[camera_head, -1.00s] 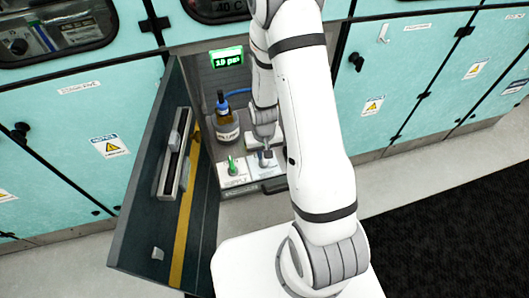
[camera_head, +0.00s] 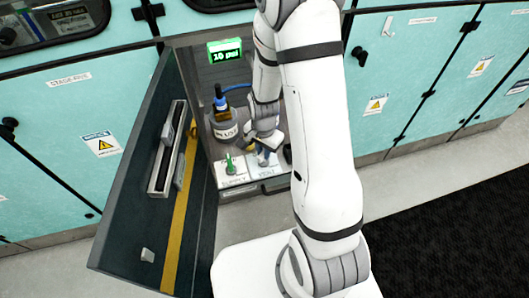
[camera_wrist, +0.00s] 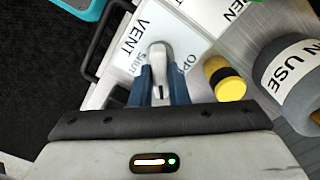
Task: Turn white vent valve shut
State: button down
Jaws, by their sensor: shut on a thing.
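The white vent valve handle (camera_wrist: 160,62) stands on the white plate marked VENT (camera_wrist: 132,38) in the wrist view. SHUT and OPEN are printed on either side of the handle, partly covered. My gripper (camera_wrist: 161,80) is shut on the handle, with one blue finger on each side of it. In the head view my gripper (camera_head: 265,152) is low inside the open cabinet, over the vent plate (camera_head: 259,173). The handle itself is mostly hidden there by the fingers and wrist.
The green supply valve (camera_head: 230,163) stands just left of the vent plate. A labelled bottle (camera_head: 223,122) is behind it. The open cabinet door (camera_head: 130,205) borders the left side. A yellow-black cap (camera_wrist: 225,80) is close to my right finger.

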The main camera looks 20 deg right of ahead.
jog(key=m+b, duration=0.1)
jog(key=m, duration=0.3)
jog(key=shift+f+b, duration=0.1)
jog(key=shift+b, duration=0.2)
jog(key=shift+m+b, duration=0.5)
jog(key=shift+m, duration=1.3)
jog(key=c, duration=1.4)
grip_release()
notch_tip(320, 180, up, 8)
